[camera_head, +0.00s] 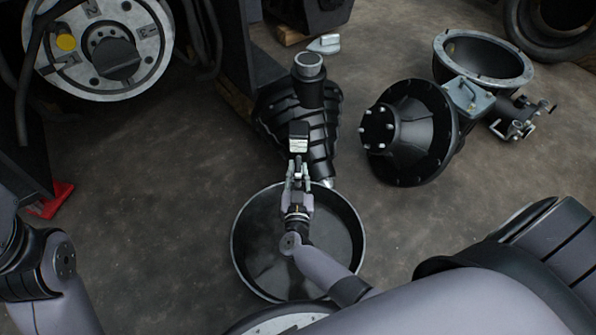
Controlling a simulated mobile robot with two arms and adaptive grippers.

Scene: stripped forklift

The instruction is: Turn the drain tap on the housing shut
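The black ribbed housing (322,123) stands on the floor at the upper middle, with a round metal neck on top. A small dark block with a pale lower face (299,138) shows in front of it; I cannot tell whether this is part of the drain tap. A small bright metal tip (327,183) shows at the housing's lower end. My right gripper (298,165) is just below the block, over the pan's far rim. Its fingertips are close to the block, but I cannot tell whether they touch or grip it. My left gripper is out of view.
A round black pan (247,250) lies under my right gripper and forearm. A black flanged casing (425,125) and an open round housing (490,55) lie to the right. A red stand (52,202) is at left. Floor between pan and casing is clear.

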